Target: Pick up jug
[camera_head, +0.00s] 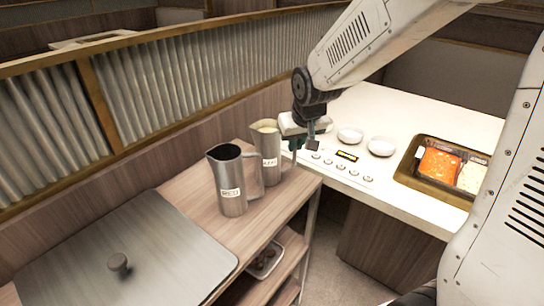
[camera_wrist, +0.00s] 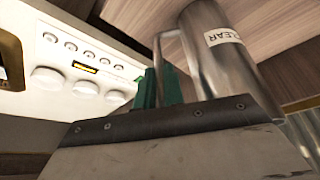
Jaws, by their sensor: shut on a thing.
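The steel jug with a label reading CLEAR stands upright at the far end of the wooden cart top in the head view (camera_head: 267,143), and fills the upper middle of the wrist view (camera_wrist: 212,50). It holds something pale. My gripper (camera_head: 297,146) is at its right side, shut on its handle. In the wrist view the green fingertips (camera_wrist: 160,88) close around the lower handle. A second steel jug (camera_head: 230,190), labelled RED, with dark contents, stands nearer on the cart, handle to the right. Whether the CLEAR jug is off the cart top is hard to tell.
The cart (camera_head: 185,205) carries a steel lid-like plate with a knob (camera_head: 118,264). A low corrugated partition (camera_head: 190,95) runs behind.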

